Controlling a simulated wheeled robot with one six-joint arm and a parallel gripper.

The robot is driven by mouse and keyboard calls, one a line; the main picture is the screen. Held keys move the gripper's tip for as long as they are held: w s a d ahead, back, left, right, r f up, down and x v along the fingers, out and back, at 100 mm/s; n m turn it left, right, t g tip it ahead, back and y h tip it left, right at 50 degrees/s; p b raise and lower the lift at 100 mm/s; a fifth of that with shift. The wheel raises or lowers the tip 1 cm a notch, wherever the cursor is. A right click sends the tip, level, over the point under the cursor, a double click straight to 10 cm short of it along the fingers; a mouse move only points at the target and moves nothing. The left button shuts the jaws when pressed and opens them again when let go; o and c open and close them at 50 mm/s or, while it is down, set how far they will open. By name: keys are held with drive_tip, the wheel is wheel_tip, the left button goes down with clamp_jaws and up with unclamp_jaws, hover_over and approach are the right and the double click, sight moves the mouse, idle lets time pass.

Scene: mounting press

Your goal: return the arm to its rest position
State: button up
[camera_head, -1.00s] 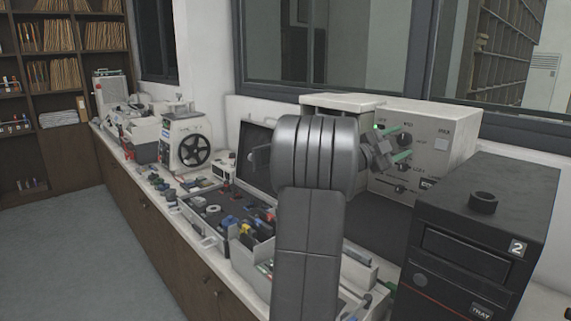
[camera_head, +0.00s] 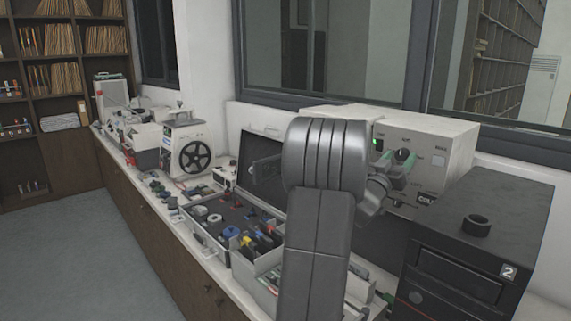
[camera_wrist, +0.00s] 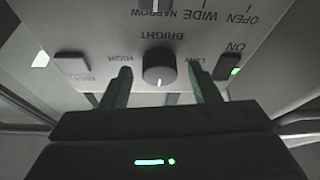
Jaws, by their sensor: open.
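My gripper (camera_head: 398,170) is open and empty in front of the pale control box (camera_head: 448,150) at the right of the counter. In the wrist view my gripper (camera_wrist: 160,70) shows two green fingers spread apart, pointing at the panel (camera_wrist: 205,55). The dark BRIGHT knob (camera_wrist: 159,67) appears between the fingertips, which do not close on it; I cannot tell whether they touch the panel. My grey arm is bent, with its elbow in the middle of the head view, and hides part of the counter and box.
A black unit marked 2 (camera_head: 470,245) with a dark ring (camera_head: 477,225) on top stands close at right. An open case of parts (camera_head: 205,222) lies left of my arm. A machine with a black handwheel (camera_head: 194,157) stands farther back. The floor (camera_head: 60,255) at left is clear.

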drive_tip(key=shift+r+n+t+y, duration=0.1)
drive_tip(key=shift+n+t+y, duration=0.2)
drive_tip(key=shift+n, duration=0.1)
drive_tip(key=shift+s+a+f+b, duration=0.25)
drive_tip(key=shift+s+f+b, duration=0.05)
drive_tip(key=shift+f, duration=0.15)
drive_tip(key=shift+s+a+f, duration=0.1)
drive_tip(key=shift+s+a, duration=0.25)
